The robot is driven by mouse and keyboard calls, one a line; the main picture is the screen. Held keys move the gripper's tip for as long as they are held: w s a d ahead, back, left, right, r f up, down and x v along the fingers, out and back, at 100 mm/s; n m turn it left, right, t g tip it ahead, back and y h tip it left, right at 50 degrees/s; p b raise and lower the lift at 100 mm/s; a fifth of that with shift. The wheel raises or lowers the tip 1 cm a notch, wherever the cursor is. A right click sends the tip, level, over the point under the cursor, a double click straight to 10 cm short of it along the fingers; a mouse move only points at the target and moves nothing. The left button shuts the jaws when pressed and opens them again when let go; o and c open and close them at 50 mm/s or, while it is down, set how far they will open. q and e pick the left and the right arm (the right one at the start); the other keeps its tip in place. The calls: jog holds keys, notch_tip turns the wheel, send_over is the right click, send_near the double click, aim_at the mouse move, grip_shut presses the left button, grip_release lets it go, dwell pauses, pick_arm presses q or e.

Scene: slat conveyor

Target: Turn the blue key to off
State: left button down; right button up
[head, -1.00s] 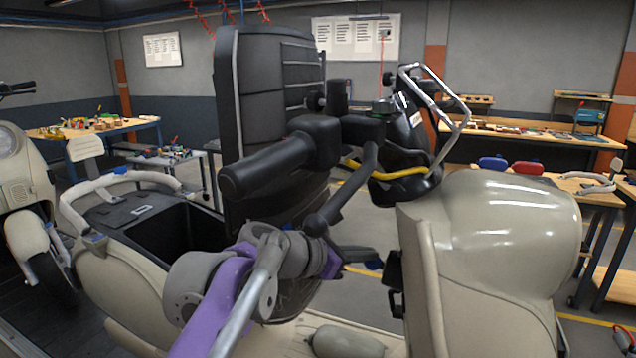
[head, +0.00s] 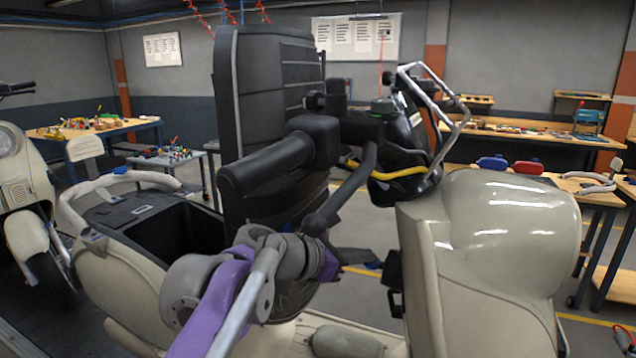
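A cream scooter fills the middle, with its front body (head: 490,235) at the right. A small blue piece (head: 374,265) shows beside the inner face of that body, by the tip of my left gripper. It may be the blue key, but it is too small to be sure. My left gripper (head: 358,259) reaches in from the left on a purple and grey arm. Its dark fingers are at or close to the blue piece; I cannot tell whether they touch it or how far they are open. My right gripper is not in view.
A large black upright panel (head: 265,110) and a black handlebar grip (head: 265,165) stand above my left arm. An open storage box (head: 165,238) lies left of it. A second scooter (head: 25,200) stands at the far left. Workbenches (head: 540,135) line the back.

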pick_arm(q)
jog(key=r+p+v, duration=0.1)
jog(key=p+v, duration=0.1)
jog(key=v, duration=0.6)
jog(key=shift+d, duration=0.15)
dwell(0.5)
jog(key=s+a+f+m+g+y, duration=0.1)
jog(key=s+a+f+m+y, duration=0.2)
jog(key=s+a+f+m, duration=0.3)
jog(key=s+a+f+m+g+y+p, duration=0.1)
jog(key=s+a+f+m+y, duration=0.3)
jog(key=f, duration=1.3)
jog(key=s+a+f+m+y, duration=0.4)
jog(key=s+a+f+m, duration=0.6)
jog(key=s+m, duration=0.3)
jog(key=shift+f+g, duration=0.4)
jog(key=shift+f, duration=0.3)
